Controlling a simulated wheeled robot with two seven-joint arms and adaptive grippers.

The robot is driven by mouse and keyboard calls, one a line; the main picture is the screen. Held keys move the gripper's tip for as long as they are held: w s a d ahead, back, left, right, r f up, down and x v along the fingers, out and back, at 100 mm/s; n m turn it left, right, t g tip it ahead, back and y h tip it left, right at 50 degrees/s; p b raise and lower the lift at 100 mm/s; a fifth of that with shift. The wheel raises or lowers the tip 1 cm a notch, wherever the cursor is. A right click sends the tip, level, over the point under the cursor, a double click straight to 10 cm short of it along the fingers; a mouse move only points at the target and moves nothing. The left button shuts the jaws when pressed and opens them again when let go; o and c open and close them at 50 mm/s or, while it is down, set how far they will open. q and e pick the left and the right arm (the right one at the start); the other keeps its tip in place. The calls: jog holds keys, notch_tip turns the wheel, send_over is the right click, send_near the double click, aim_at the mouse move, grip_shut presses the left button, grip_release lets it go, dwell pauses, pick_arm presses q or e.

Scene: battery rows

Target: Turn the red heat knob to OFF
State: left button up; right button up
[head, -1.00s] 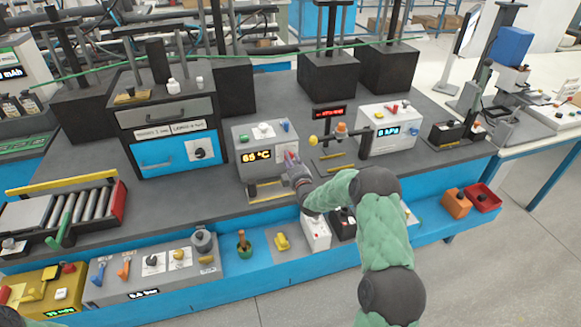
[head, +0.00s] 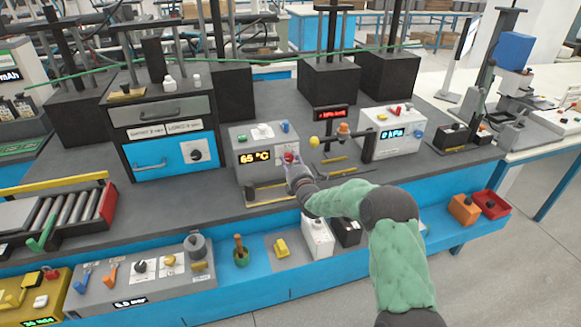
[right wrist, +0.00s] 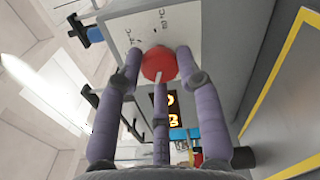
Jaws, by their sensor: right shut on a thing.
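The red heat knob (right wrist: 158,64) sits on the white front plate of a grey heater box (head: 247,174). The box's display reads 65 °C in the head view. My right gripper (head: 291,163) is at the box's front, over the knob. In the right wrist view the fingers of my right gripper (right wrist: 158,75) are closed around the knob's sides. A pale pointer line shows on the knob, running toward the bottom of that view. Markings on the plate beside the knob are too small to read surely. My left gripper is not in view.
A blue-and-grey drawer cabinet (head: 166,136) stands left of the box. A white box reading 0 kPa (head: 392,138) stands to the right. A yellow ball (head: 314,142) on a small stand is close by. A lower blue shelf (head: 264,275) runs along the front.

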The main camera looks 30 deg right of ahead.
jog(key=n+b, duration=0.1)
jog(key=n, duration=0.2)
jog(key=shift+s+f+n+b, duration=0.1)
jog(key=shift+f+n+b, duration=0.1)
jog(key=shift+n+b, duration=0.15)
jog(key=shift+d+n, duration=0.1)
jog(key=shift+n, duration=0.45)
jog(key=shift+r, duration=0.2)
jog(key=o, duration=1.1)
jog(key=v, duration=1.2)
